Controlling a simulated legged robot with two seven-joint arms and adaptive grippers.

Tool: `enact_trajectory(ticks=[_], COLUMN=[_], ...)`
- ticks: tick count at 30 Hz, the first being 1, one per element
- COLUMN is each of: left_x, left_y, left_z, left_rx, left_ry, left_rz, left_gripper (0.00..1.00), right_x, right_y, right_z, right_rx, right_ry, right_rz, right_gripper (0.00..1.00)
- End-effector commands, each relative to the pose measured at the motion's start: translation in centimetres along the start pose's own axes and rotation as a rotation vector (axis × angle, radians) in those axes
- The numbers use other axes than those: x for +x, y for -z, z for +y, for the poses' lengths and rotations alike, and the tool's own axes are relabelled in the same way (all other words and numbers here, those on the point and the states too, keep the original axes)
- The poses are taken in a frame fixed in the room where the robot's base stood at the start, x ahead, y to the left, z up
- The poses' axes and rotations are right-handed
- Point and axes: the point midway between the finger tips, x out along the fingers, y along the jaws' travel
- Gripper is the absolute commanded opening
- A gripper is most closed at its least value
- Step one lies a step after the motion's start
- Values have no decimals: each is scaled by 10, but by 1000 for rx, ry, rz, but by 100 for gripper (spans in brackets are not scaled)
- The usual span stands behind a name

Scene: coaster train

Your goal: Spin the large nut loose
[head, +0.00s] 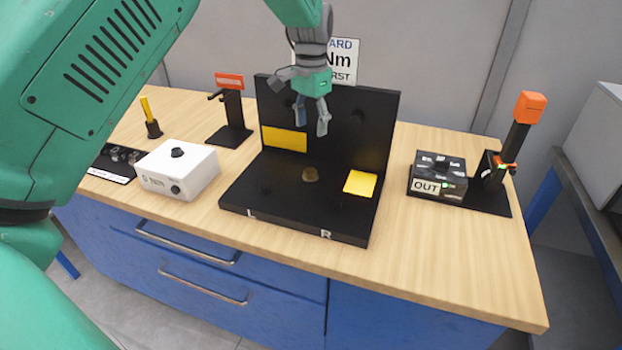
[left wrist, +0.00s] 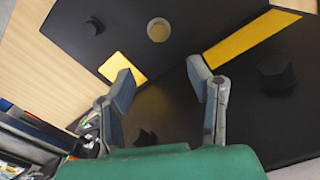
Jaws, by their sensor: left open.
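A black fixture (head: 290,222) with a flat base and an upright back plate stands on the bench. A small tan round piece (head: 310,174) sits mid-base; in the left wrist view it is a pale disc (left wrist: 158,30). Dark knob-like pieces show in the left wrist view, one at the right (left wrist: 277,75), one at upper left (left wrist: 93,26). I cannot tell for sure which piece is the large nut. My left gripper (head: 312,117) hangs fingers down in front of the back plate, above the base, open and empty. Its fingers (left wrist: 160,76) are apart. My right gripper is out of view.
A white box (head: 195,172) with black knobs stands left of the fixture, with a red-topped black stand (head: 231,108) behind it. A black box marked OUT (head: 438,176) and an orange-topped post (head: 518,130) stand at right. The front bench strip (head: 430,260) is clear.

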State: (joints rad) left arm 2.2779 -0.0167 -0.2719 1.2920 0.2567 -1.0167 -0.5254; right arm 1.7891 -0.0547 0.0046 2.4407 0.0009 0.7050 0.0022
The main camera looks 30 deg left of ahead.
Motion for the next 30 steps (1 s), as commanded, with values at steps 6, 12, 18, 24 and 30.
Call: enact_trajectory(ticks=[6, 12, 18, 24, 30], left_x=[-2, -6, 11, 53, 94], left_y=[-2, -3, -4, -4, -4], left_z=[0, 0, 0, 0, 0], left_rx=[507, 715, 736, 734, 733], left_ry=[0, 0, -2, -2, -1], left_rz=[0, -1, -5, -7, -5], left_gripper=[47, 47, 47, 47, 47], right_x=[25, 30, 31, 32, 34], right_y=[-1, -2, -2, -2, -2], right_z=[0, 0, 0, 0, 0], right_rx=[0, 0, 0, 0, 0], right_ry=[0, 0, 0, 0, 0], right_rz=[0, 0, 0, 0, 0], right_gripper=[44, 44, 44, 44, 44])
